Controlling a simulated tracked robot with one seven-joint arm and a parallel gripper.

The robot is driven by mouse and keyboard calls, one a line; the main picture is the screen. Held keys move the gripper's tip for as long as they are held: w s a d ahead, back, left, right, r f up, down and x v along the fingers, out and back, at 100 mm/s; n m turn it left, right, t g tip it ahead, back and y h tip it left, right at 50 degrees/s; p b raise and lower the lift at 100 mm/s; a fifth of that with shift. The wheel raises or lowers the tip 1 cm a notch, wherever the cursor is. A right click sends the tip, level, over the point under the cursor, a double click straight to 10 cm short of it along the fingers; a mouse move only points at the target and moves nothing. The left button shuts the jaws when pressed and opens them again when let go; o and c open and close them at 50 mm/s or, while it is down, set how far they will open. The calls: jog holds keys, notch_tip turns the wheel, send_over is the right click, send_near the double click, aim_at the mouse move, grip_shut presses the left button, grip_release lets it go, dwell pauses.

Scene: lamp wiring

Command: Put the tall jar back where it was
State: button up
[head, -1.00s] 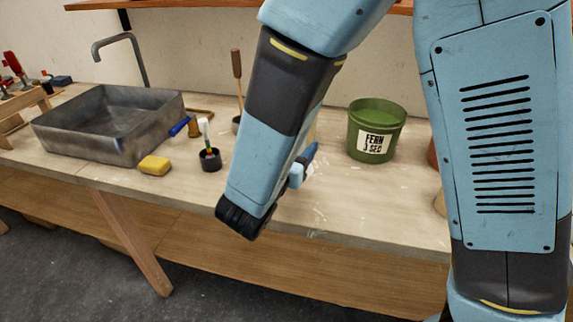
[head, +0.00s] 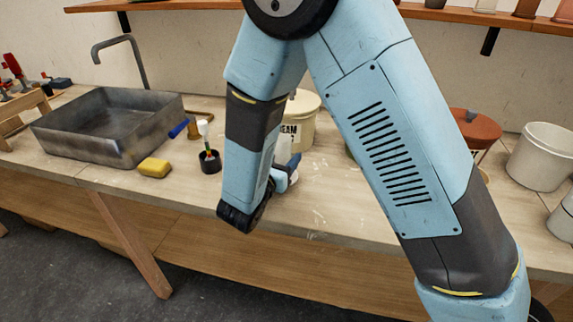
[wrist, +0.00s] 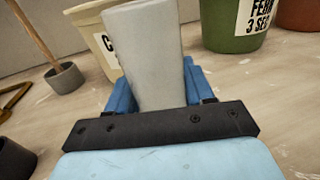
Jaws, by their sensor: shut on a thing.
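The tall jar (wrist: 145,55) is a plain pale grey cylinder, a little wider toward its top. In the wrist view it stands between the blue fingers of my gripper (wrist: 158,88), which is shut on it. It leans slightly in that picture. In the head view my gripper (head: 287,174) is over the front part of the bench, mostly hidden behind my forearm, so the jar hardly shows there. I cannot tell whether the jar's base touches the bench.
A cream bucket (head: 304,122) and a green pot (wrist: 238,32) labelled FERN stand behind the jar. A metal basin (head: 75,135), yellow sponge (head: 154,168) and dark cup (head: 209,163) are to the left. A white bucket (head: 540,157) stands right. Bench front between is clear.

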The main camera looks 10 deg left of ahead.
jog(key=shift+f, duration=1)
jog(key=shift+f, duration=0.1)
jog(key=o, duration=1.3)
jog(key=shift+c, duration=0.2)
jog(key=v, duration=1.2)
